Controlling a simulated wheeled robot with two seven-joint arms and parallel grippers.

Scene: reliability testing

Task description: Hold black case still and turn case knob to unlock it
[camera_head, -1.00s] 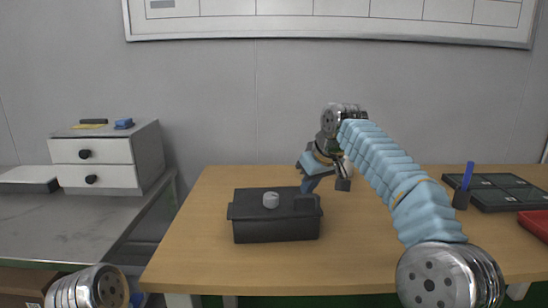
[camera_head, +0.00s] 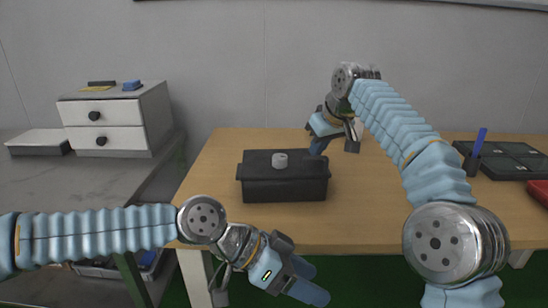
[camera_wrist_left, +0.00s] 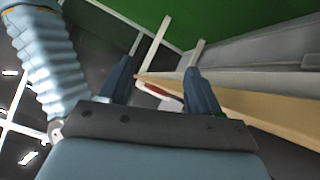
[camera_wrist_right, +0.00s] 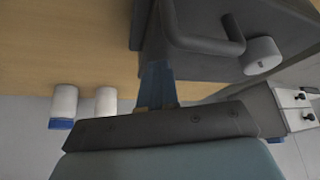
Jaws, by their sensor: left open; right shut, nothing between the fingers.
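The black case (camera_head: 285,185) lies on the wooden table in the head view, with a grey round knob (camera_head: 280,160) on top. In the right wrist view the knob (camera_wrist_right: 262,57) sits beside a dark bar handle (camera_wrist_right: 228,42). My right gripper (camera_head: 317,149) is shut and empty at the case's back right corner; its fingers (camera_wrist_right: 157,82) point at the case side in its wrist view. I cannot tell if they touch it. My left gripper (camera_head: 318,284) is open and empty, below and in front of the table's front edge, apart from the case.
The wooden table (camera_head: 225,185) is clear left of the case. A dark tray (camera_head: 510,160) and a holder with a blue pen (camera_head: 480,140) stand at the right. A white drawer unit (camera_head: 110,120) is on the grey side table. Two white-and-blue cylinders (camera_wrist_right: 105,101) show in the right wrist view.

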